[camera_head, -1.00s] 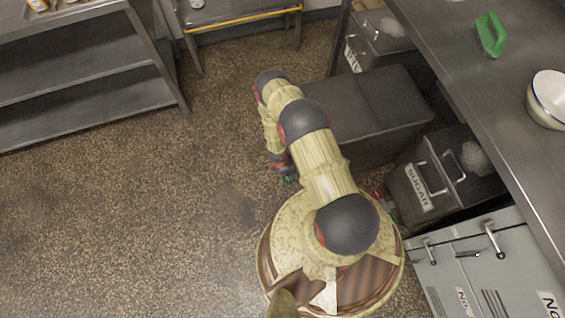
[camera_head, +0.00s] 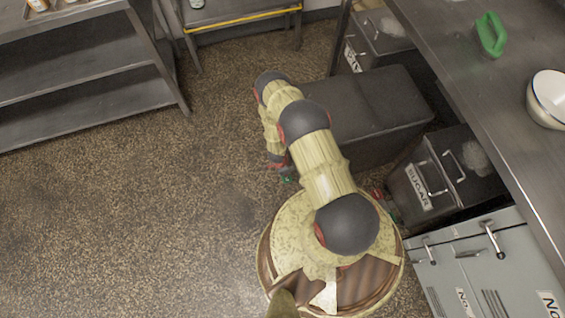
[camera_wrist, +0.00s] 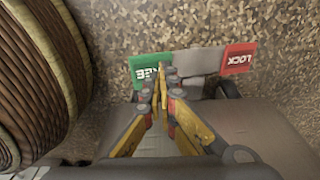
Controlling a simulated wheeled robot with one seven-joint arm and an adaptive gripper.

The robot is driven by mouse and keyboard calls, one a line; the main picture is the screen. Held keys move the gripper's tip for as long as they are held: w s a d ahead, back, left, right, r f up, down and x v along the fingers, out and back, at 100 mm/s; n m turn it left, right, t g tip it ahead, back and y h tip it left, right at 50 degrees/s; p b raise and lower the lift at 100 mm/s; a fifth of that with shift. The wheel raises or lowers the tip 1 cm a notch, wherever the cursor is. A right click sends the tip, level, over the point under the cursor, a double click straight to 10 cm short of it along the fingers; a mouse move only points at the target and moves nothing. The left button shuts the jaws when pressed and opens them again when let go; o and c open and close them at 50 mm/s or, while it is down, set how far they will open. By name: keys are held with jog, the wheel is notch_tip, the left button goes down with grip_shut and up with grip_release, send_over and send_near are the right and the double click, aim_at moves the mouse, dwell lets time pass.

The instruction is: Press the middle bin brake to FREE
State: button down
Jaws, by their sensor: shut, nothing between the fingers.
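The middle bin (camera_head: 375,105) is a dark lidded bin standing out from under the counter in the head view. Its brake plate (camera_wrist: 198,62) shows in the wrist view, with a green FREE pad (camera_wrist: 148,66) at the left end and a red LOCK pad (camera_wrist: 238,58) at the right. My gripper (camera_wrist: 161,76) is shut and empty. Its fingertips overlap the right edge of the green pad in the picture; I cannot tell whether they touch it. In the head view my arm largely hides the gripper, beside a small green patch (camera_head: 288,180) near the floor.
The SUGAR bin (camera_head: 445,180) stands at the right, partly under the steel counter (camera_head: 470,65). Another dark bin (camera_head: 380,40) stands behind the middle one. Grey cabinets (camera_head: 480,265) are at lower right. Steel shelving (camera_head: 80,85) stands at upper left. The speckled floor (camera_head: 130,220) at left is clear.

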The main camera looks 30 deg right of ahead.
jog(key=shift+f, duration=1.4)
dwell(0.7)
jog(key=shift+r+p, duration=2.15)
jog(key=shift+r, duration=1.4)
